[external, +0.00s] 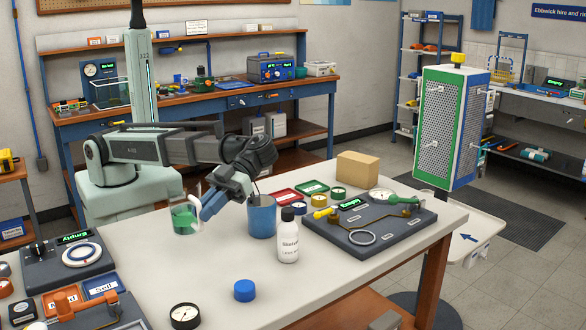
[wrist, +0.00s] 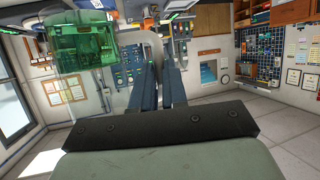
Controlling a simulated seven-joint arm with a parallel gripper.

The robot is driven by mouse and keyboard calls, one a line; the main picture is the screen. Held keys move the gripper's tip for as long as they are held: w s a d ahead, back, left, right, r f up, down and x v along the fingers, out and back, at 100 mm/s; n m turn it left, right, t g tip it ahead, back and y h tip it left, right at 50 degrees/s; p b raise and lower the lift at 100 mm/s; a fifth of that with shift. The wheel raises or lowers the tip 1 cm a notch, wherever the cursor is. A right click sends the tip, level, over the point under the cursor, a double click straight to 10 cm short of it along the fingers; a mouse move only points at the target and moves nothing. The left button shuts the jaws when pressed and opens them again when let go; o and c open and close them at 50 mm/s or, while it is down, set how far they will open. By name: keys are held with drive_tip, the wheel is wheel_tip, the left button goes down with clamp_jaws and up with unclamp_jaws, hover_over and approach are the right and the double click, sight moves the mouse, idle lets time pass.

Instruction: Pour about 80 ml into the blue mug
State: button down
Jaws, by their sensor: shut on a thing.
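The blue mug (external: 262,218) stands upright on the white bench near its middle. A clear jug with green liquid (external: 185,219) is left of the mug, about upright and apart from it. It also shows at the upper left of the wrist view (wrist: 82,46). My gripper (external: 204,207) has its blue fingers shut on the jug, apparently at its pale handle, between the jug and the mug. The fingers show in the wrist view (wrist: 160,68). The mug's inside is hidden, and I see no stream of liquid.
A white labelled bottle (external: 288,238) stands just in front of the mug. A blue cap (external: 244,291) and a round gauge (external: 185,316) lie near the front. A dark test board (external: 370,226) is to the right, with a cardboard box (external: 357,168) behind it.

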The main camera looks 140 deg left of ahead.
wheel_tip(320, 180, up, 6)
drive_tip(key=s+a+n+t+y, duration=0.2)
drive_tip(key=s+a+n+t, duration=0.1)
drive_tip(key=a, duration=1)
drive_tip(key=s+a+n+t+y, duration=0.2)
drive_tip(key=s+a+n, duration=0.15)
drive_tip(key=a, duration=0.85)
drive_tip(key=s+a+n+t+y, duration=0.2)
drive_tip(key=s+a+n+t, duration=0.15)
drive_tip(key=a, duration=0.95)
wheel_tip(320, 180, down, 11)
drive_tip(key=m, duration=0.1)
drive_tip(key=shift+d, duration=0.2)
drive_tip(key=shift+r+g+y, duration=0.15)
drive_tip(key=shift+g+y, duration=0.1)
drive_tip(key=shift+y, duration=0.05)
